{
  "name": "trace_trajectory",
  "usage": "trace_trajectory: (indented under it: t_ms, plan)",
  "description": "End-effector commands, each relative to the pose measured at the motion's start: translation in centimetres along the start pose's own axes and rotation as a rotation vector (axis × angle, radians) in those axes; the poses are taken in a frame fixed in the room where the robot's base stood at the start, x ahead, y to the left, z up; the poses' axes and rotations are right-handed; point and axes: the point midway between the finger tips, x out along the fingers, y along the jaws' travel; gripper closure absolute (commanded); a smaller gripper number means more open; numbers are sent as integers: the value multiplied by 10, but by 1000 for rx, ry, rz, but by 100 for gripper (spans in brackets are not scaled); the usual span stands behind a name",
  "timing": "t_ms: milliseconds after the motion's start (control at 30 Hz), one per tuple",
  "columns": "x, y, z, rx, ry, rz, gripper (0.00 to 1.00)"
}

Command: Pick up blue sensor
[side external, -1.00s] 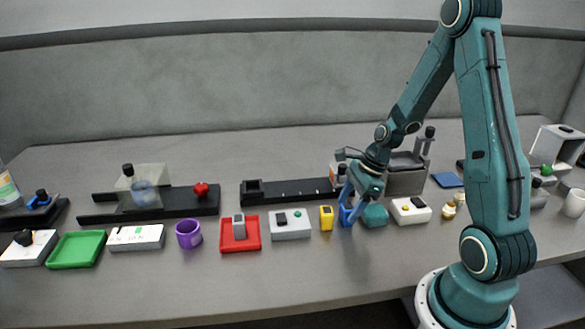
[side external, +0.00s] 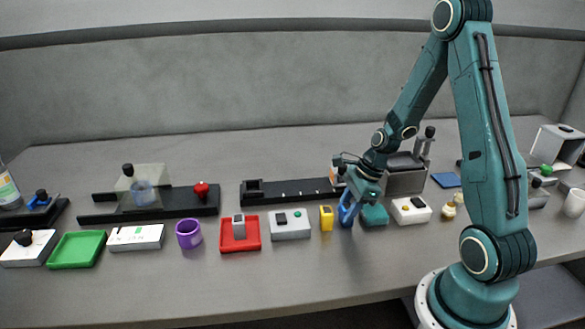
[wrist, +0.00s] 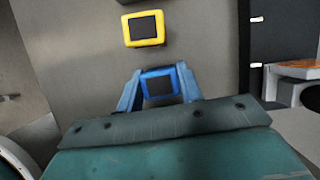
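The blue sensor (wrist: 160,85), a small block with a dark square face, sits between the two fingers of my gripper (wrist: 160,88) in the wrist view. Both fingers press against its sides, so my gripper is shut on it. In the side external view my gripper (side external: 347,217) points down at the table, and the fingers largely hide the blue sensor. It is at table level; I cannot tell whether it touches the table.
A yellow sensor (side external: 326,218) stands just left of my gripper; it also shows in the wrist view (wrist: 143,28). A grey box (side external: 290,225) lies farther left. The table front is clear.

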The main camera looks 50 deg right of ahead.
Motion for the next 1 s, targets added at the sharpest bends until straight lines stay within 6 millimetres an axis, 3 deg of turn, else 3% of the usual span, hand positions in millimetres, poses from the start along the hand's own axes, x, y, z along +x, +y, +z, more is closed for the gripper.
trace_trajectory:
  t_ms: [567,767,1000]
  plan:
    - [-10,-1,4,-1,-1,-3,87]
    - [-28,-1,11,-2,0,-5,87]
    - [-64,-2,26,-3,-1,-7,87]
